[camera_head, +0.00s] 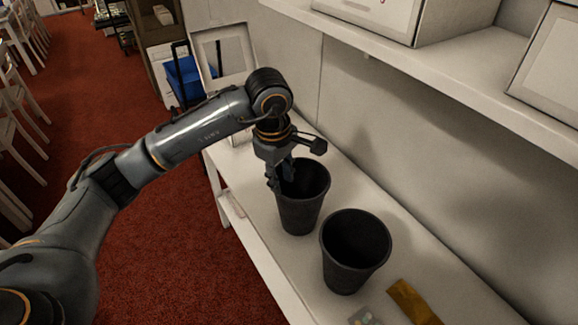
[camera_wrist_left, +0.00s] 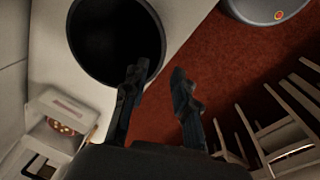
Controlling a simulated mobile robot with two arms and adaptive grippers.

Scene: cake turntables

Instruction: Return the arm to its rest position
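My left arm reaches in from the left in the head view. Its gripper (camera_head: 278,180) points down at the left rim of the farther black cup (camera_head: 299,215). In the left wrist view, the two fingers of the left gripper (camera_wrist_left: 158,88) are spread apart. One overlaps the edge of the black cup (camera_wrist_left: 110,40), and the other shows over the red floor. Nothing is seen held between them. Whether the fingers touch the cup is unclear. The cup stands upright. My right gripper is in neither view.
A second black cup (camera_head: 348,268) stands nearer on the white table (camera_head: 420,255). A brown strip (camera_head: 412,301) and a small packet (camera_head: 365,317) lie near it. A shelf (camera_head: 420,60) with boxes overhangs the right side. Red carpet (camera_head: 170,240) is open at left.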

